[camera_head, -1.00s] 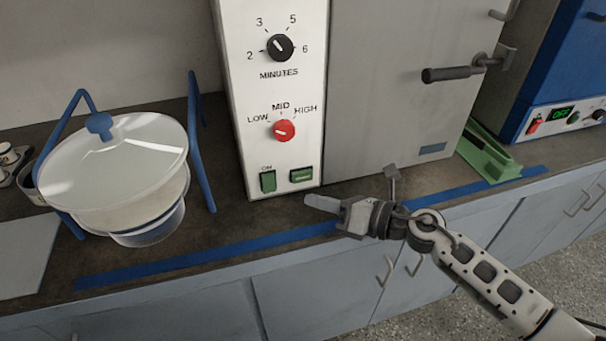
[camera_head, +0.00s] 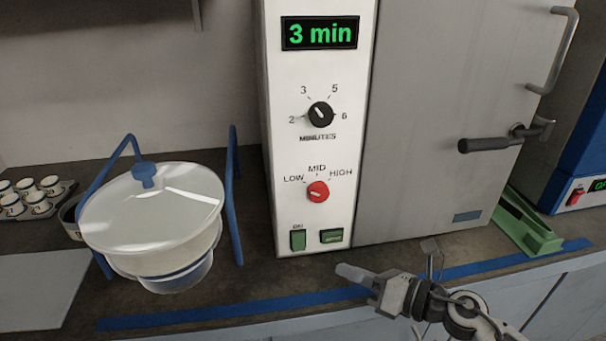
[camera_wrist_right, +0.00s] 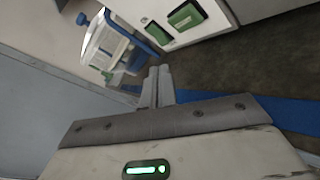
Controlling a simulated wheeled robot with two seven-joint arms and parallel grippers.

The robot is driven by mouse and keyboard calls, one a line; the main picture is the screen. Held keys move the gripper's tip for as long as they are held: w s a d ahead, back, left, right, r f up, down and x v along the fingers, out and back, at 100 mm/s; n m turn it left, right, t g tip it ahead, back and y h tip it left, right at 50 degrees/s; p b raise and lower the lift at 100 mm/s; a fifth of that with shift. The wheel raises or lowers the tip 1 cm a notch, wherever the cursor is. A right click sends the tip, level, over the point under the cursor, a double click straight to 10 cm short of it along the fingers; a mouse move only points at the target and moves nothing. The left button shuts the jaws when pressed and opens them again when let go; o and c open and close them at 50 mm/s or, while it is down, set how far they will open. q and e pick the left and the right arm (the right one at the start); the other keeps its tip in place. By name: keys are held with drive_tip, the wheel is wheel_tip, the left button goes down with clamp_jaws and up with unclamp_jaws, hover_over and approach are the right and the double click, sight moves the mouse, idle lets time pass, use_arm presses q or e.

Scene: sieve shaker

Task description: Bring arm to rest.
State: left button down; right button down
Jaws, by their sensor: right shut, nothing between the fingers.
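My right gripper (camera_head: 352,273) is in front of the sieve shaker (camera_head: 275,130), above the bench's front edge. Its fingers are shut and empty, and they point left. In the right wrist view the closed fingers (camera_wrist_right: 157,88) lie side by side with nothing between them. The gripper is apart from the green ON switch (camera_head: 298,240) and the green switch beside it (camera_head: 332,236). The display (camera_head: 320,33) reads 3 min. The minutes knob (camera_head: 320,114) and red speed knob (camera_head: 318,191) are on the same panel. My left gripper is not in view.
A lidded white sieve vessel (camera_head: 152,212) with a blue frame stands on the left of the bench. Small cups in a rack (camera_head: 38,196) are farther left. A green tool (camera_head: 530,228) lies at right, near a blue machine (camera_head: 570,140). Blue tape (camera_head: 250,306) runs along the front edge.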

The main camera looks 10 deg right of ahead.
drive_tip(key=m, duration=0.1)
drive_tip(key=m+t, duration=0.1)
drive_tip(key=m, duration=0.1)
drive_tip(key=s+m, duration=0.1)
drive_tip(key=shift+a+m+t, duration=0.3)
drive_tip(key=shift+t, duration=0.1)
drive_tip(key=s+f+m+g+h, duration=0.1)
drive_tip(key=s+f+m+h, duration=0.3)
drive_tip(key=m, duration=1.1)
drive_tip(key=s+f+m+g+h, duration=0.1)
drive_tip(key=s+f+m+h, duration=0.4)
drive_tip(key=s+f+m, duration=0.4)
drive_tip(key=s+m, duration=0.1)
drive_tip(key=m, duration=0.5)
drive_tip(key=shift+s+f+m+g, duration=0.15)
drive_tip(key=shift+s+m+g, duration=0.15)
drive_tip(key=shift+s+m, duration=0.1)
drive_tip(key=shift+w+d, duration=0.1)
idle(3.7)
